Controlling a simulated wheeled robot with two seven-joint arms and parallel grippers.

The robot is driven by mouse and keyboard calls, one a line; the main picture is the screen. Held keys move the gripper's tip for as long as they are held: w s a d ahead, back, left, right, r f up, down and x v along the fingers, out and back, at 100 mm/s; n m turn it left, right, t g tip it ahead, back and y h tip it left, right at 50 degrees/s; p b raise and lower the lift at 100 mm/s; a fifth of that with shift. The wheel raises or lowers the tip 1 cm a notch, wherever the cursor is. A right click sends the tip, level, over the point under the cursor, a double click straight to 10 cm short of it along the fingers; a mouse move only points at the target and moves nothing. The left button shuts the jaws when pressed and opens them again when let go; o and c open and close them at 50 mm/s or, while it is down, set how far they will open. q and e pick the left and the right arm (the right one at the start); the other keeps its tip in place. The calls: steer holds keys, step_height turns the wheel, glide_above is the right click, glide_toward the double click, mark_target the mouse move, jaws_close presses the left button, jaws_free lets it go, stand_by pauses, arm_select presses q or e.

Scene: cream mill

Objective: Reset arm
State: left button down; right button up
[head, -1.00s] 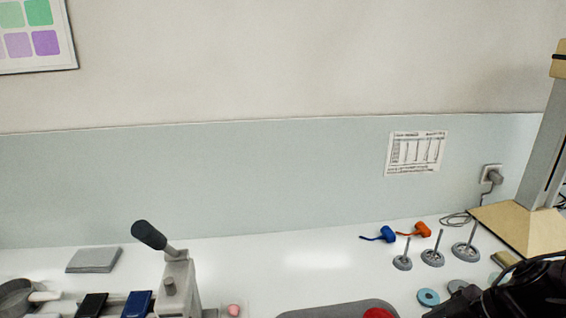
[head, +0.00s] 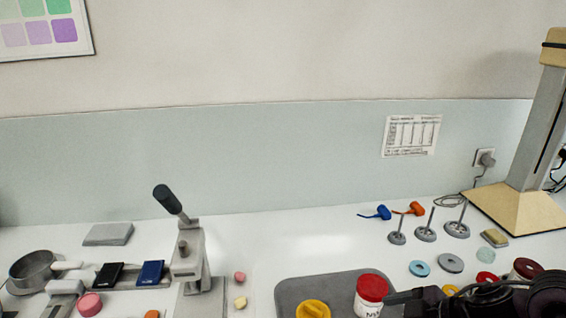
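My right arm comes in from the lower right corner. Its dark gripper (head: 400,300) is low in the head view, beside a white jar with a red lid (head: 371,290). The gripper is partly cut off by the lower edge and dark, so I cannot tell whether its fingers are open or shut, or whether it touches the jar. My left gripper is not in view.
A grey mat (head: 292,291) carries the jar and a yellow knobbed piece (head: 313,309). A lever press (head: 190,255) stands to the left. Several pegs on round bases and coloured discs lie at the right, before a tall column stand (head: 520,205). Bare white table lies behind the mat.

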steer(key=w+a+f+m+t+h, duration=0.2)
steer(key=a+m+t, duration=0.2)
steer(key=a+t, duration=0.1)
steer(key=s+d+f+m+g+h, duration=0.2)
steer(key=s+f+m+g, duration=0.15)
steer(key=s, duration=0.35)
steer(key=s+d+f+m+g+h, duration=0.3)
steer(key=s+f+m, duration=0.2)
steer(key=s, duration=0.2)
steer(key=s+f+g, duration=0.1)
steer(key=s+f, duration=0.1)
steer(key=f, duration=1.4)
steer(key=s+f+g, duration=0.1)
steer(key=s+f, duration=0.1)
steer(key=f, duration=1.5)
steer(key=s+d+f, duration=0.3)
steer(key=s+f, duration=1.2)
steer(key=s, duration=0.3)
steer(key=shift+f+n+g, duration=0.25)
steer(key=shift+n+g, duration=0.2)
